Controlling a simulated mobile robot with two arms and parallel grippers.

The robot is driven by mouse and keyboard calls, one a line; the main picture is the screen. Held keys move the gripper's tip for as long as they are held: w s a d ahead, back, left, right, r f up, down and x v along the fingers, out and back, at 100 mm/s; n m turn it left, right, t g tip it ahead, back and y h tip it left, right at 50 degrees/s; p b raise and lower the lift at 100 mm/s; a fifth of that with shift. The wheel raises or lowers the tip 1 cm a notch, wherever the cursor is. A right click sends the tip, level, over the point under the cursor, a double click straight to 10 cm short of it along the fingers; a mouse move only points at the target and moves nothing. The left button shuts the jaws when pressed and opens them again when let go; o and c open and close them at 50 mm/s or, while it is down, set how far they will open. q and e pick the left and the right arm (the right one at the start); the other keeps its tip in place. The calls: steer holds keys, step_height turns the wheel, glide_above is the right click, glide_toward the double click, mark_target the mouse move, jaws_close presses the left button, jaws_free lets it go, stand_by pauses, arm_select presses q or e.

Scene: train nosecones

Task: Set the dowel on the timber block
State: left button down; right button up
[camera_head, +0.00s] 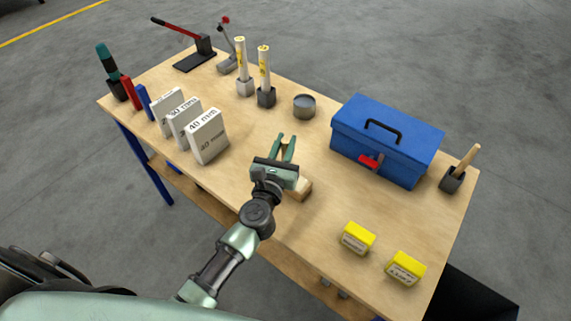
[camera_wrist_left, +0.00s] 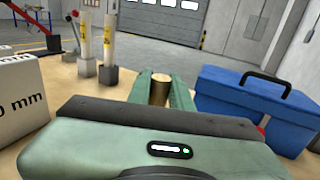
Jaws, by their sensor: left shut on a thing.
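My left gripper (camera_head: 287,146) is over the middle of the workbench. In the left wrist view its green fingers are shut on a short brown wooden cylinder, the dowel (camera_wrist_left: 159,90), which stands about upright between them. In the head view I cannot make out the dowel between the fingers. The timber block (camera_head: 303,189), pale wood, lies on the bench near the front edge, partly hidden under my wrist. The gripper's fingertips are beyond the block, toward the back of the bench. The block does not show in the left wrist view. My right gripper is not in view.
On the workbench (camera_head: 230,181), a blue toolbox (camera_head: 352,136) stands right of the gripper and white marked blocks (camera_head: 209,137) stand left. A round grey tin (camera_head: 304,106) and two upright tubes (camera_head: 264,68) are behind. Yellow boxes (camera_head: 358,238) sit front right.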

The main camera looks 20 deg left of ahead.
arm_select(q)
step_height(320, 180, down, 5)
steer(key=b, duration=0.2)
steer(key=shift+s+b, duration=0.15)
steer(key=shift+b, duration=0.2)
steer(key=shift+f, duration=0.25)
steer(key=shift+r, duration=0.1)
steer(key=c, duration=1.3)
jaws_free()
steer(key=shift+f, duration=0.2)
